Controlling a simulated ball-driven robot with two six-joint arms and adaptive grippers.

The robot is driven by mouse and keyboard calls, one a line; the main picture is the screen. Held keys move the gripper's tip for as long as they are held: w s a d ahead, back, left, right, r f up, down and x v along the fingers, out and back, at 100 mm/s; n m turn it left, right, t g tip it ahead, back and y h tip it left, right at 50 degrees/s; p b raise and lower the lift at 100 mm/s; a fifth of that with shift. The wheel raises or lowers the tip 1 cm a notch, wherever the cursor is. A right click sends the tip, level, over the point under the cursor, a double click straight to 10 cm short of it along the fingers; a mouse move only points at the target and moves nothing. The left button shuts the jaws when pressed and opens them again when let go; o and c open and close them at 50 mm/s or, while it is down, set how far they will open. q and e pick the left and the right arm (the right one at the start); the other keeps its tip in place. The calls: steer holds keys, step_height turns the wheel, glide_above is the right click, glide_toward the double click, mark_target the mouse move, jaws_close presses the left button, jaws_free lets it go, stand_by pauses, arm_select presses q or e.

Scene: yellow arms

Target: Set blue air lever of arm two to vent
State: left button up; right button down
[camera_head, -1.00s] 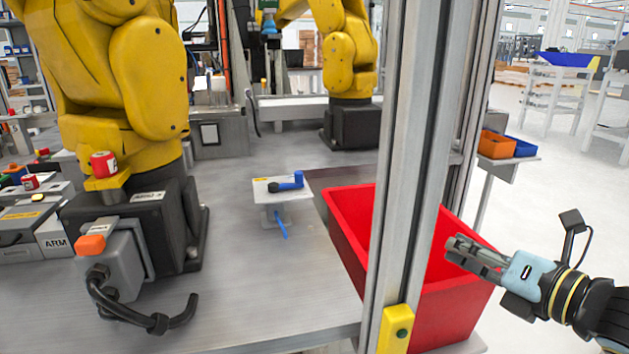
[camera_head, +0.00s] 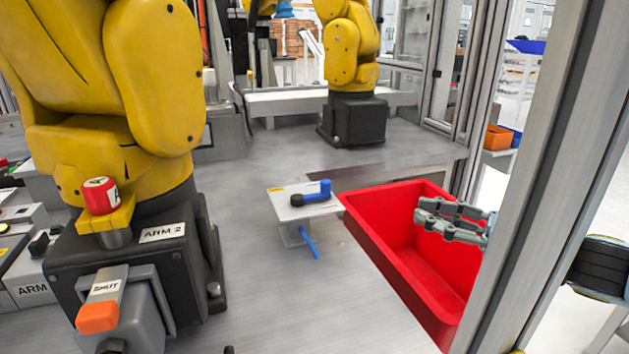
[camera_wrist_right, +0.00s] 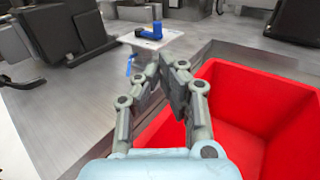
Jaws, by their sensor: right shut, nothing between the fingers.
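The blue air lever (camera_head: 312,194) lies flat across a white plate on a small stand (camera_head: 293,211), right of the black base marked ARM 2 (camera_head: 163,232). A blue tube (camera_head: 309,243) hangs below the plate. The lever also shows at the top of the right wrist view (camera_wrist_right: 151,32), beyond the fingertips. The plate's lettering is too small to read. My right gripper (camera_head: 420,213) is shut and empty over the red bin, right of the lever and apart from it; it also shows in the wrist view (camera_wrist_right: 166,64). My left gripper is out of view.
The red bin (camera_head: 368,223) stands right of the lever stand. A metal post (camera_head: 540,180) crosses in front of my right arm. A yellow robot arm (camera_head: 150,80) rises at left, with an orange lever (camera_head: 97,317) marked SHUT. Bare tabletop lies before the stand.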

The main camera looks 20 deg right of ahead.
steer(key=x, duration=1.3)
steer(key=shift+w+r, duration=0.1)
steer(key=shift+r, duration=0.15)
steer(key=shift+p+x, duration=0.4)
steer(key=shift+x, duration=0.4)
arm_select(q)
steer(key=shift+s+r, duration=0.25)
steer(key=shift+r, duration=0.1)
arm_select(e)
steer(key=shift+f, duration=0.15)
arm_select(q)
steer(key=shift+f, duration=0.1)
